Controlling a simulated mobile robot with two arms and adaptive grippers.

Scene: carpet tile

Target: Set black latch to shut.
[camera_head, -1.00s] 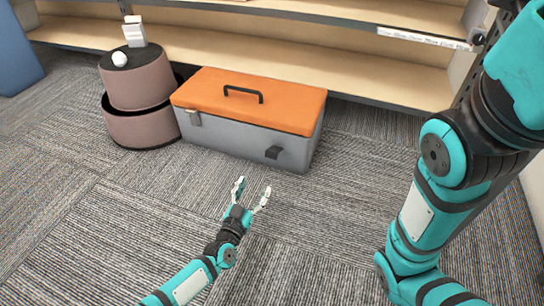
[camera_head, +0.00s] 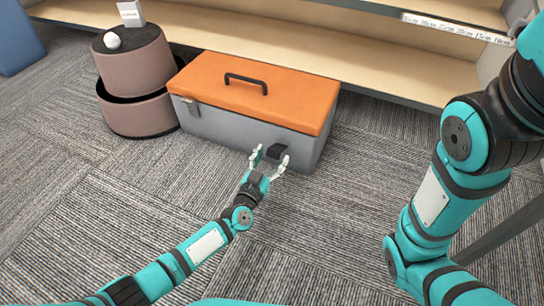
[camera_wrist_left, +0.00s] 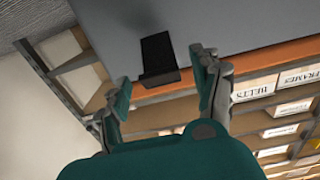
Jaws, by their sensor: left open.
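The black latch (camera_head: 277,151) is on the front of a grey toolbox (camera_head: 225,128) with an orange lid (camera_head: 262,92), near its right end. The latch sticks out from the box front. In the left wrist view the black latch (camera_wrist_left: 158,58) shows between the fingers, in front of the grey wall. My left gripper (camera_head: 269,161) is open, with its fingertips close to the latch; I cannot tell whether they touch it. A metal latch (camera_head: 190,106) at the left end of the front lies against the box. My right gripper is out of view.
Wooden shelving (camera_head: 350,60) runs behind. Carpet in front is clear.

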